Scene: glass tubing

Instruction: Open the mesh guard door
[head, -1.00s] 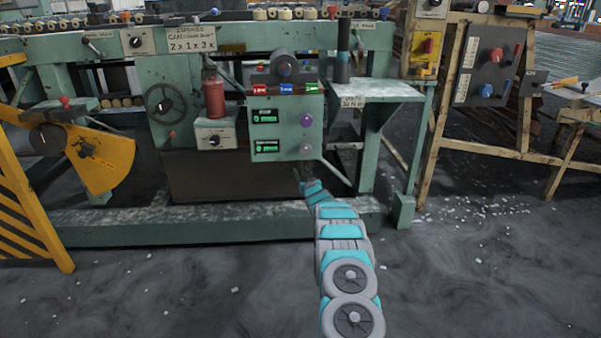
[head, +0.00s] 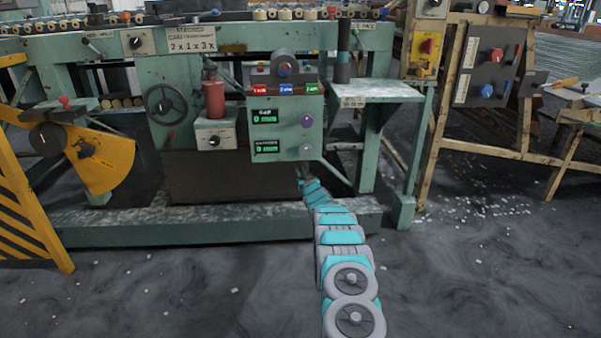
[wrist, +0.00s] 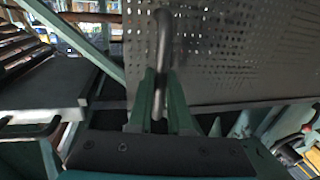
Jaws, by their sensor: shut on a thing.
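The mesh guard door is a grey perforated panel (wrist: 235,50) filling the upper right of the wrist view. A bent grey bar handle (wrist: 162,35) stands at its left part. My gripper (wrist: 160,108) has its two green fingers closed around the lower part of this handle. In the head view, a dark brown panel (head: 225,178) low in the machine frame looks like the same door. My gripper (head: 303,180) is at its right end there, small and partly hidden by my arm. I cannot tell from these views how far the door stands open.
The green machine's control box (head: 283,130) is just above my gripper. A green side shelf (head: 378,91) on legs stands to the right. A low green beam (head: 150,228) runs along the front. A yellow striped guard (head: 35,190) is at the left.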

